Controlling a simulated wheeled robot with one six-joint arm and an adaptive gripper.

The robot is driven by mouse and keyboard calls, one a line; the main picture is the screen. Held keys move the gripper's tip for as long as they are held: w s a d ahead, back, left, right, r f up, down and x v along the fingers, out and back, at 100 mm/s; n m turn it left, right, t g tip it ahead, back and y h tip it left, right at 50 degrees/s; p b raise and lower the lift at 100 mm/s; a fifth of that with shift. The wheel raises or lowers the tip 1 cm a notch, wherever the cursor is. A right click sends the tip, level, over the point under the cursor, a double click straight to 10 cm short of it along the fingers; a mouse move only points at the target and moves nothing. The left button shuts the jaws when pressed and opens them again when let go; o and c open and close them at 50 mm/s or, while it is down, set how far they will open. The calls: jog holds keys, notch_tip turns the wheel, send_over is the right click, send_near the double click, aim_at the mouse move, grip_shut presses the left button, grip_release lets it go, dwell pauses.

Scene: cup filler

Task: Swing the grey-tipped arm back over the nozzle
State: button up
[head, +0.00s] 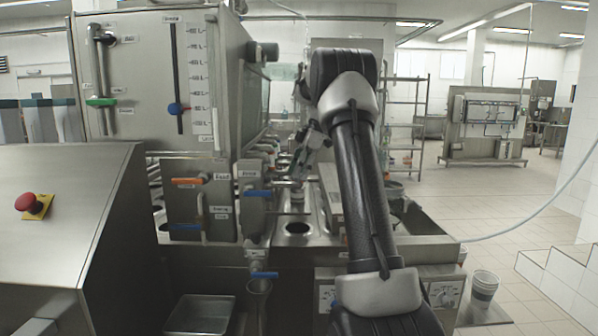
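My gripper (308,150) is at the end of my black arm, near the middle of the picture. It hangs above the steel filling counter, to the right of the machine's valves. Its fingers are small and dark here, and I cannot tell whether they are open or hold anything. A small pale piece (297,190) shows below the gripper, above a round opening (298,228) in the counter. I cannot clearly pick out the grey-tipped arm or the nozzle. They may be among the fittings behind and beside my gripper, partly hidden by it.
A steel tank (145,70) with a level gauge stands left. Valves with an orange handle (187,181) and a blue handle (258,192) stick out near the counter. A red stop button (25,202) is on the left cabinet. A bucket (484,288) stands right, with open floor beyond.

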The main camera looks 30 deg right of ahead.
jog(key=v, duration=1.2)
dwell(0.3)
